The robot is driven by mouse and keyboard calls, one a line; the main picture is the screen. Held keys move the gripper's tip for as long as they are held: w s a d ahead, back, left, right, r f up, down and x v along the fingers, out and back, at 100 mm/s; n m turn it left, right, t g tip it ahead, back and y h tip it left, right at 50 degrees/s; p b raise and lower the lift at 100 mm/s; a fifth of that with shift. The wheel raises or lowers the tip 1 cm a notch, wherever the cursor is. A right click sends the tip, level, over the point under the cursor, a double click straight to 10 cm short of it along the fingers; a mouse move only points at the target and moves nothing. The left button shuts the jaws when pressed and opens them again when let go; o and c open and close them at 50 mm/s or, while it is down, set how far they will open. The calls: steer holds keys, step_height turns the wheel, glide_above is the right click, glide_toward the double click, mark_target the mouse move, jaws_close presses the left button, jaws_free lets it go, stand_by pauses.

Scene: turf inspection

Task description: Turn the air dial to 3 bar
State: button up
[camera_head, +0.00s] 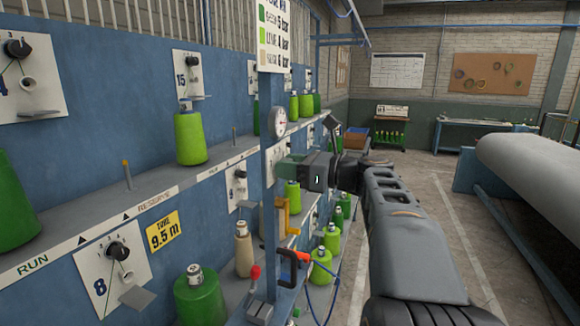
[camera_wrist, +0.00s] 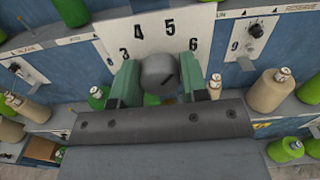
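The air dial's grey knob (camera_wrist: 158,75) sits in front of a white plate (camera_wrist: 130,33) marked 3, 4, 5 and 6 in the wrist view. A dark mark shows on the knob's face, but its exact reading is unclear. My gripper (camera_wrist: 161,76) has its two green fingers on either side of the knob, with no clear gap, so it looks shut on it. In the head view my gripper (camera_head: 300,172) reaches the blue post, and the dial is hidden behind it. A round gauge (camera_head: 279,121) is on the post above; its needle is too small to read.
A sign (camera_head: 274,37) lists bar values above the gauge. A yellow crank (camera_head: 283,215), an orange handle (camera_head: 288,267) and a red-tipped lever (camera_head: 255,273) sit below my gripper. Green bobbins (camera_head: 190,138) line the shelves at left. A pale roll (camera_head: 535,170) stands right, beyond open floor.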

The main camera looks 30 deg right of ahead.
steer(key=c, duration=0.5)
steer(key=shift+n+b, duration=0.3)
steer(key=n+b, duration=0.3)
steer(key=n, duration=0.1)
steer(key=shift+f, duration=0.2)
steer(key=n+b, duration=0.3)
steer(key=n, duration=0.2)
steer(key=shift+b, duration=0.4)
steer(key=n+b, duration=0.4)
steer(key=n, duration=0.2)
steer(key=shift+n, duration=0.4)
steer(key=shift+n+b, duration=1.6)
steer(key=shift+n, duration=1.3)
steer(key=shift+r, duration=0.1)
